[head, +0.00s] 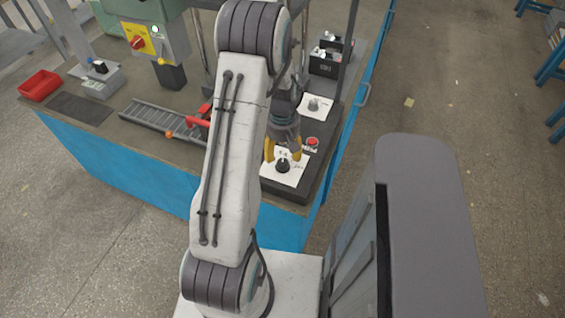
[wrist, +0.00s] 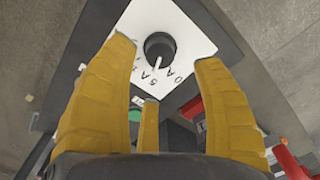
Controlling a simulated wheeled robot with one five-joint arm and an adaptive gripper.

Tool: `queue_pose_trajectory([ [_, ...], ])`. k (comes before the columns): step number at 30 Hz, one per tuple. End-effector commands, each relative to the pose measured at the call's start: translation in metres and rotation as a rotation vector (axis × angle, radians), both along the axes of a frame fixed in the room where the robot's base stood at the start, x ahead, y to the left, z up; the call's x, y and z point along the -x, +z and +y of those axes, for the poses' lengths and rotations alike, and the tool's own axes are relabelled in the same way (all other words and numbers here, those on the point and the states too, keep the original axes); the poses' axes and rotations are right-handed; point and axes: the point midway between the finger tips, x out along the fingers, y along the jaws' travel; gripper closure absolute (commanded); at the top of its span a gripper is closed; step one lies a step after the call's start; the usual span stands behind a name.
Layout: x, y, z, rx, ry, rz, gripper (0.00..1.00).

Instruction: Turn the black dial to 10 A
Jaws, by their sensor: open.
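The black dial (head: 282,166) sits on a white printed plate (head: 294,178) at the front right corner of the bench. In the wrist view the dial (wrist: 160,46) is at the upper middle, with a short white pointer mark towards the bottom of the picture. The plate (wrist: 186,27) carries upside-down lettering below the dial; a "5 A" and a "0 A" are partly readable, the rest too small or hidden. My gripper (head: 282,153) is open above the dial, its yellow fingers pointing down. In the wrist view two fingers lie left and right of the dial, apparently apart from it.
A red button (head: 312,142) stands close behind the dial, with a second plate and grey knob (head: 313,104) beyond it. Two black boxes (head: 325,62) stand further back. A dark post rises along the bench's right side. A red-handled part (head: 198,122) lies to the left.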

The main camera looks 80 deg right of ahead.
Motion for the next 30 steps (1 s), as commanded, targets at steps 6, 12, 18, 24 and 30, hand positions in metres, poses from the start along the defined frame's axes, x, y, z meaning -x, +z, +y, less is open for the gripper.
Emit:
queue_pose_trajectory([
  [6, 0.0, -0.028, 0.001, -0.004, 0.0, 0.0, 0.39],
  [12, 0.0, -0.049, 0.001, -0.003, -0.001, 0.0, 0.39],
  [18, 0.0, -0.059, 0.0, 0.0, -0.001, 0.0, 0.39],
  [24, 0.0, -0.062, 0.0, 0.0, -0.001, 0.0, 0.39],
  [30, 0.0, -0.061, 0.0, 0.0, -0.001, 0.0, 0.42],
])
